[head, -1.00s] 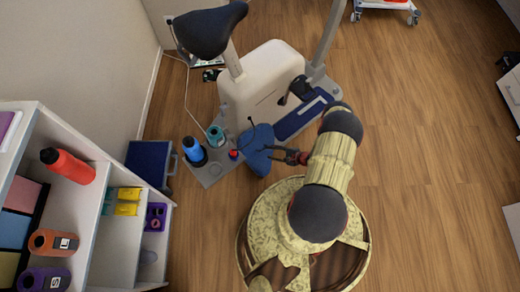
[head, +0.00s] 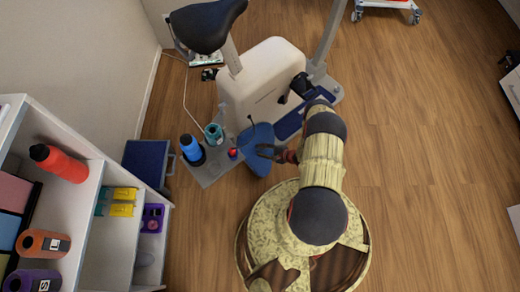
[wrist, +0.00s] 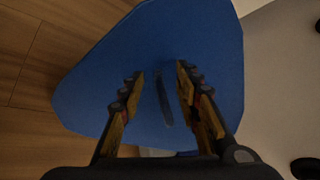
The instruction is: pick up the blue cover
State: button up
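The blue cover (head: 259,150) is a flat blue piece beside the white body of the exercise bike, near its grey base. In the wrist view the blue cover (wrist: 90,75) fills the middle, with a dark slot or ridge between my fingers. My gripper (head: 266,152) is at the cover's right side in the head view. In the wrist view my gripper (wrist: 157,80) is open, its two fingers apart and pointing at the cover's face. Whether the fingertips touch the cover I cannot tell.
The exercise bike (head: 262,75) stands just behind. A blue bottle (head: 192,149), a teal roll (head: 214,134) and a small red-and-blue item (head: 233,154) sit on its grey base (head: 210,174). A white shelf (head: 95,215) stands left.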

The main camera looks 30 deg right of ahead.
jog(key=shift+c, duration=0.8)
grip_shut()
